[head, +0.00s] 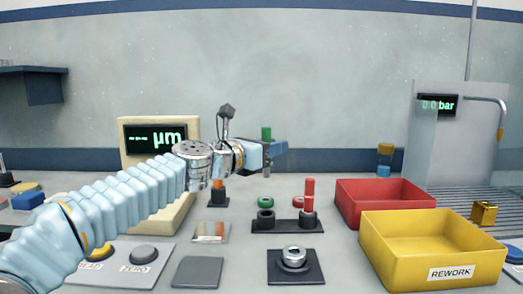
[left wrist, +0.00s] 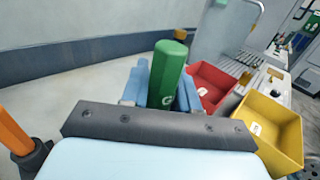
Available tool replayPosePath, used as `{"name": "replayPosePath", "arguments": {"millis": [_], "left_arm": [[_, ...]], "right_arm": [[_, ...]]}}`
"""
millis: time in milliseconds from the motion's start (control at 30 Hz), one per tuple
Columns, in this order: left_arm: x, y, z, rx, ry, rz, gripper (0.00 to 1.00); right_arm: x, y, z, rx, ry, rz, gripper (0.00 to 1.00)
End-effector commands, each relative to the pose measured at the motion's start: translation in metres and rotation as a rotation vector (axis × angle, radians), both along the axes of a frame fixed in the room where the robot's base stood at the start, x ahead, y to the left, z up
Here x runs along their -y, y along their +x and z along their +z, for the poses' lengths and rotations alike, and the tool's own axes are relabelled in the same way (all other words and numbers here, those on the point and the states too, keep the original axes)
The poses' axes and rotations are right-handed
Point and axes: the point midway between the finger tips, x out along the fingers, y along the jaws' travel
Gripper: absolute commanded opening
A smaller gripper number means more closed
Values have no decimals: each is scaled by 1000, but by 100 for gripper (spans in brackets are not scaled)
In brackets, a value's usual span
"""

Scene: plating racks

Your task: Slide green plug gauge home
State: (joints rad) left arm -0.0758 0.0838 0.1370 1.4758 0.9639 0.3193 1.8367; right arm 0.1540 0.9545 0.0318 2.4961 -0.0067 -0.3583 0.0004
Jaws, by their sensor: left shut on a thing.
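My left gripper (head: 274,150) is shut on the green plug gauge (head: 266,134), which stands upright in the jaws above the table. In the left wrist view the green plug gauge (left wrist: 168,72) rises between the blue fingers of the left gripper (left wrist: 163,98). Below it in the head view is a black two-socket stand (head: 287,226). Its left socket looks empty, and a red plug gauge (head: 309,190) stands in its right socket. A metal ring (head: 293,256) sits on a black block in front. My right gripper is not in view.
A red bin (head: 384,214) and a yellow REWORK bin (head: 432,262) stand to the right. An orange-topped piece in a black holder (head: 218,198) stands left of the stand. A µm display (head: 155,138) is behind my left arm. A grey pad (head: 197,272) lies in front.

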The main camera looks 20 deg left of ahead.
Motion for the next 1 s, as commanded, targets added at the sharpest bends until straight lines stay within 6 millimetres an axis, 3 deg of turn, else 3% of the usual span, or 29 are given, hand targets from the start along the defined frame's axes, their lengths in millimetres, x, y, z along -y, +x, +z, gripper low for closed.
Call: {"name": "replayPosePath", "arguments": {"millis": [467, 1000], "left_arm": [[-1, 0, -10, 1, 0, 0, 0], [-1, 0, -70, 0, 0, 0, 0]], "right_arm": [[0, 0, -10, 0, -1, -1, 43], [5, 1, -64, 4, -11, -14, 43]]}}
